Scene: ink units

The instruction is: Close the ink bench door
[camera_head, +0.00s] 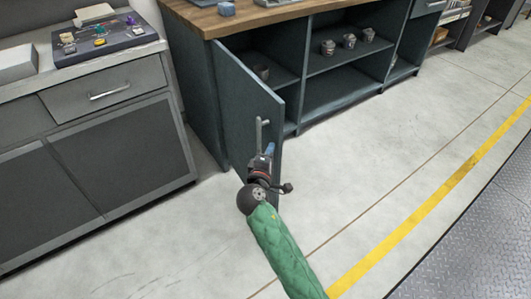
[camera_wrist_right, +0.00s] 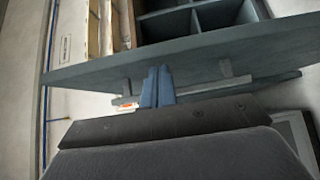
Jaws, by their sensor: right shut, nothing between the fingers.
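The ink bench door (camera_head: 240,95) is a dark blue-grey panel, hinged at the left of the bench and swung open toward me. Its grey bar handle (camera_head: 260,133) is on the face turned to the left. My right gripper (camera_head: 268,150) is at the handle. In the right wrist view, its blue fingers (camera_wrist_right: 157,88) are together and empty. They are close to the door face (camera_wrist_right: 200,58) beside the handle bar (camera_wrist_right: 250,84); I cannot tell whether they touch either. The door hides part of the bench opening. My left gripper is not in view.
The bench (camera_head: 345,97) has a wooden top and open shelves holding several small pots (camera_head: 348,41). A grey cabinet (camera_head: 125,150) stands to the left, close to the door. The pale floor (camera_head: 370,150) right of the door is clear.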

